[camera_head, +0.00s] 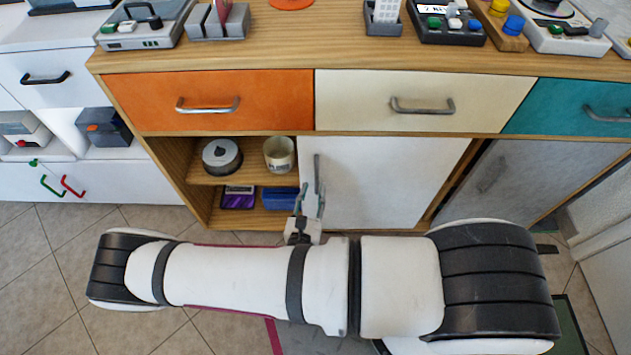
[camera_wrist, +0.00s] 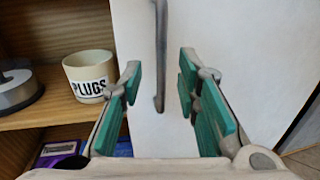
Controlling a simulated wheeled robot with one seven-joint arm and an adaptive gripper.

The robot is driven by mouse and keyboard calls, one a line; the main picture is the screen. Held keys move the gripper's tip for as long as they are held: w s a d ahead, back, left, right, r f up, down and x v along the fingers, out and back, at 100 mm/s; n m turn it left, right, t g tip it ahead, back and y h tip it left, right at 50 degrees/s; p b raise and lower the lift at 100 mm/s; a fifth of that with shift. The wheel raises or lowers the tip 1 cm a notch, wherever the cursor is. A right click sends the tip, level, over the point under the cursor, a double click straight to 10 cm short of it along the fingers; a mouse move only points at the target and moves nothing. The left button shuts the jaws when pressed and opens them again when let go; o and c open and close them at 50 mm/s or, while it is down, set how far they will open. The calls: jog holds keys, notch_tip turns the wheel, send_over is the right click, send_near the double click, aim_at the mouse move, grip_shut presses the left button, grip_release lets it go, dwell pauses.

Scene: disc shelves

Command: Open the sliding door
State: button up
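The white sliding door (camera_head: 390,180) covers the middle of the wooden cabinet's lower part. Its vertical grey handle (camera_head: 317,172) is near the door's left edge. My gripper (camera_head: 309,203) is in front of the door at the handle's lower part. In the wrist view the door (camera_wrist: 225,50) fills the right side, and the handle (camera_wrist: 160,55) hangs between my two green-padded fingers. The fingers (camera_wrist: 160,85) are spread apart, one on each side of the handle, with visible gaps. I cannot tell how deep the handle sits between them.
Left of the door, open shelves hold a disc spindle (camera_head: 221,157), a PLUGS cup (camera_head: 279,154), a purple box (camera_head: 238,198) and a blue box (camera_head: 280,197). A grey panel (camera_head: 520,180) stands to the right. Orange (camera_head: 215,100), cream (camera_head: 425,92) and teal (camera_head: 585,108) drawers are above.

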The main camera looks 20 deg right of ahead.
jog(key=v, duration=0.7)
jog(key=shift+s, duration=0.1)
jog(key=s+d+r+m+g+h, duration=0.15)
jog(key=d+r+m+g, duration=0.25)
jog(key=r+m+g, duration=0.75)
jog(key=d+r+m+g+h, duration=0.35)
jog(key=r+m, duration=0.35)
jog(key=r, duration=0.9)
jog(key=s+r+m+y, duration=1.1)
jog(key=s+r+y, duration=0.3)
jog(key=s, duration=0.4)
notch_tip(320, 180, up, 24)
jog(key=t+p, duration=0.3)
jog(key=p, duration=1.9)
jog(key=shift+d+t, duration=0.4)
jog(key=shift+d, duration=0.05)
